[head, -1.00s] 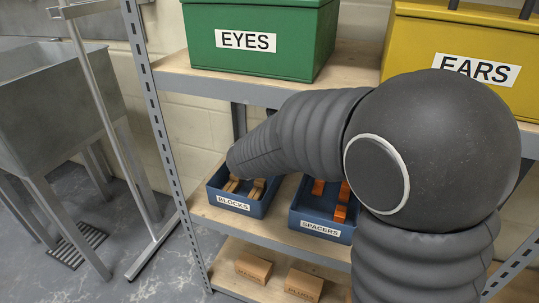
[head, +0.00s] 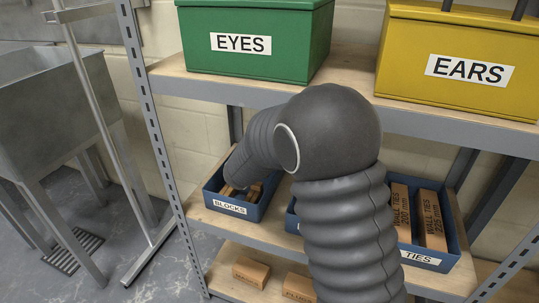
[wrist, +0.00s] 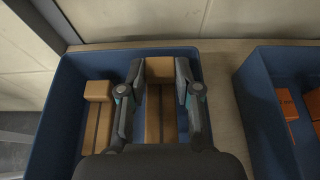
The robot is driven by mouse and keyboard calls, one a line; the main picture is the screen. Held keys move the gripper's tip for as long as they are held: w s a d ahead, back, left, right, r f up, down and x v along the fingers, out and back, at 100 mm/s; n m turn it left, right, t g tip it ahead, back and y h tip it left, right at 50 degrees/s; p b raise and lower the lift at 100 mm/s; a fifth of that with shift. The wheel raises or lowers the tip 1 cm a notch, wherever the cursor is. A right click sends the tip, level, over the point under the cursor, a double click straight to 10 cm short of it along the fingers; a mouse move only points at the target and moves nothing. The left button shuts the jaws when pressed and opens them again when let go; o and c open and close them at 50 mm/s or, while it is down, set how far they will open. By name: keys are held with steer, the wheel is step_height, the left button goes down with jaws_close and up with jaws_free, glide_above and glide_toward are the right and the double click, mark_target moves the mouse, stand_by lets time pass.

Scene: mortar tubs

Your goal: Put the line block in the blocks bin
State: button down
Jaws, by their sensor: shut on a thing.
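The blue blocks bin (head: 252,210) stands on the middle shelf, labelled BLOCKS. It also shows in the wrist view (wrist: 62,110). My gripper (wrist: 160,82) is over or inside this bin, its two fingers closed on the sides of a wooden line block (wrist: 160,108) with a dark slot along it. Another similar wooden block (wrist: 97,118) lies in the bin to the left. In the head view my arm hides the gripper. I cannot tell whether the held block touches the bin floor.
A spacers bin (wrist: 262,125) with orange pieces stands close on the right. A wall ties bin (head: 425,258) is further right. The green EYES box (head: 290,62) and yellow EARS box (head: 400,80) sit on the shelf above. A slotted upright (head: 150,120) stands left.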

steer(key=shift+f+b, duration=0.3)
steer(key=shift+b, duration=0.1)
steer(key=shift+f+b, duration=0.3)
steer(key=shift+b, duration=0.05)
steer(key=c, duration=1.1)
jaws_free()
